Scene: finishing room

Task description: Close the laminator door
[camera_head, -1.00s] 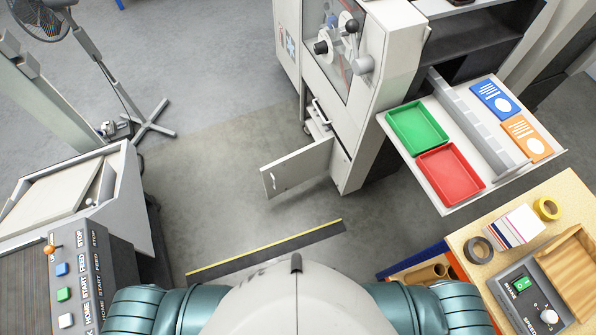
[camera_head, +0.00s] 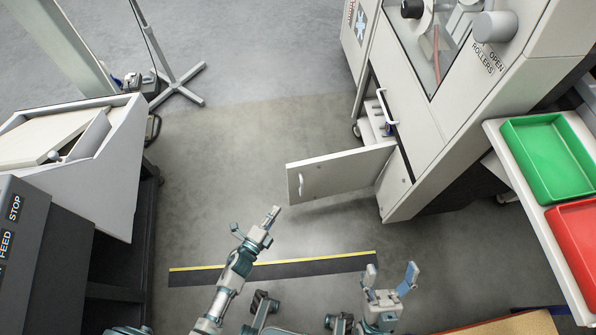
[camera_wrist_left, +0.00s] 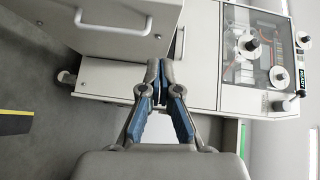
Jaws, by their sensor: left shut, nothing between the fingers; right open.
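The laminator (camera_head: 440,110) is a tall pale cabinet at the upper right in the head view. Its lower door (camera_head: 340,172) stands wide open, swung out to the left, with a small silver handle on its face. In the left wrist view the door (camera_wrist_left: 125,22) fills the upper left, and the laminator body (camera_wrist_left: 205,75) lies behind my fingers. My left gripper (camera_head: 274,213) is shut and empty, just below the door's free end in the head view, with no clear contact. It also shows in the left wrist view (camera_wrist_left: 157,75). My right gripper (camera_head: 390,273) is open and empty, below the laminator's base.
A yellow-edged dark strip (camera_head: 320,267) lies on the floor beneath my arms. A shelf with a green tray (camera_head: 552,155) and a red tray (camera_head: 580,240) juts out at the right. A grey machine (camera_head: 75,160) stands at the left. The floor left of the door is clear.

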